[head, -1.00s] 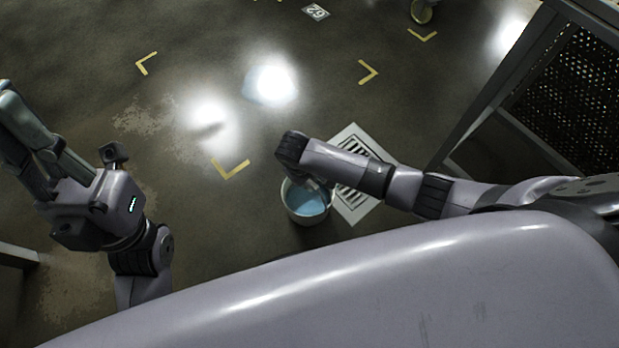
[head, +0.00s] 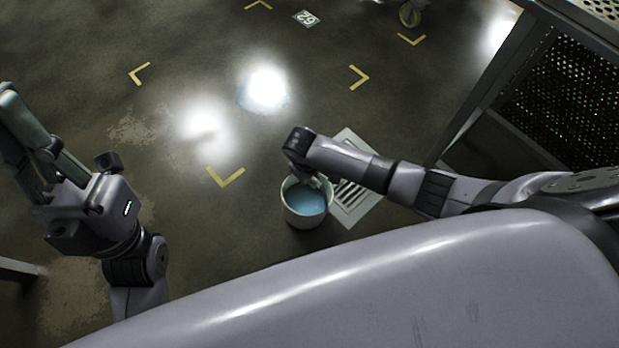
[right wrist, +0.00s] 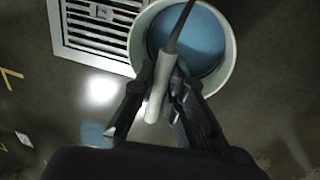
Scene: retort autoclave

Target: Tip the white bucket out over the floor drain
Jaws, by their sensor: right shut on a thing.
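The white bucket (head: 290,215) is upright and holds blue liquid (head: 305,201). It appears just left of the floor drain (head: 359,204), a pale square grate partly hidden by my right arm. My right gripper (head: 309,181) is shut on the bucket's handle. In the right wrist view, the fingers close around the white handle grip (right wrist: 156,90), over the bucket (right wrist: 229,60) with the drain (right wrist: 62,38) beside it. I cannot tell how far the bucket is off the floor. My left gripper (head: 22,140) is at the left edge, empty, its fingers apart.
A rack with perforated panels (head: 560,110) stands on the right. A caster (head: 410,14) shows at the top. Yellow corner marks (head: 226,178) and a number plate (head: 306,18) lie on the floor. The floor left of the bucket is open.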

